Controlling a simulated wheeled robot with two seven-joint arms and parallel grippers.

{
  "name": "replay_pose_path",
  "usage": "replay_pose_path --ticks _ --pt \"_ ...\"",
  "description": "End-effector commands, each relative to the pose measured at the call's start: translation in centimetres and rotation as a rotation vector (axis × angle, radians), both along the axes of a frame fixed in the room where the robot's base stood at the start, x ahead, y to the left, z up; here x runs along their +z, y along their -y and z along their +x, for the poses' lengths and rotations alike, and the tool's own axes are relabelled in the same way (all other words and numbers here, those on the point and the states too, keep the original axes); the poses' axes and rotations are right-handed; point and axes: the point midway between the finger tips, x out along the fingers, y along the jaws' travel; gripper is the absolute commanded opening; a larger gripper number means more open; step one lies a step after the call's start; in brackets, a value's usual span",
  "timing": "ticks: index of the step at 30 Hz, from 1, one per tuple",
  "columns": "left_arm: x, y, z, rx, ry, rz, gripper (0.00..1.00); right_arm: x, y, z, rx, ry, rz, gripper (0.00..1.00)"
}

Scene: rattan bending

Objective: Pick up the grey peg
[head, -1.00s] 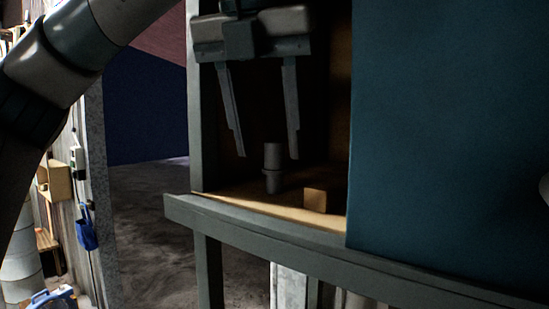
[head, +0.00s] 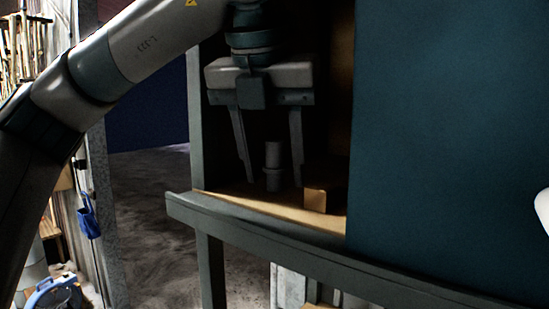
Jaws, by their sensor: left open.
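The grey peg (head: 273,165) stands upright inside the cabinet, on its wooden floor, in the head view. It is a short stepped cylinder, narrower at the top. My left gripper (head: 273,184) points down with its two fingers spread, one on each side of the peg in the picture. Whether the fingers are level with the peg in depth is hard to tell. The fingers are apart from the peg, with gaps on both sides. My right gripper is not in view; a pale rounded part shows at the right edge.
A small wooden block (head: 315,200) sits just right of the peg, near the front edge. The cabinet's front ledge (head: 260,232) runs below. A large blue-green panel (head: 450,130) covers the right side. The cabinet's left post (head: 195,120) stands close to my left arm.

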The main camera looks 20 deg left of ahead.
Motion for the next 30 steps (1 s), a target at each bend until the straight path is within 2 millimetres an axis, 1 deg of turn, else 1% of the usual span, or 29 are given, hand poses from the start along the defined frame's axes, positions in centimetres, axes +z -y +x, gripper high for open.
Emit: replay_pose_path --ticks 13,14,15,17,18,19,30 --pt "-0.06 0.01 0.01 0.000 0.000 -0.001 0.45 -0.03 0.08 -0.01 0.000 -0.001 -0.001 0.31" --pt "-0.06 0.01 0.01 0.000 0.000 -0.001 0.40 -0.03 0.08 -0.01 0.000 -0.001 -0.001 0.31" --pt "-0.06 0.01 0.01 0.000 0.000 -0.001 0.31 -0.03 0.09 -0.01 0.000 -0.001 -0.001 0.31" --pt "-0.06 0.01 0.01 0.000 0.000 -0.001 0.17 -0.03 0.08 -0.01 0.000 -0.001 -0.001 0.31" --pt "-0.06 0.01 0.01 0.000 0.000 -0.001 0.07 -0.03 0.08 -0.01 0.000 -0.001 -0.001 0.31" --pt "-0.05 0.01 0.01 0.000 0.000 -0.001 0.05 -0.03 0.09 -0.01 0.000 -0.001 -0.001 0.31" --pt "0.06 0.02 0.01 0.000 0.000 -0.001 0.05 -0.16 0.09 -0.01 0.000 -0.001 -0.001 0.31"
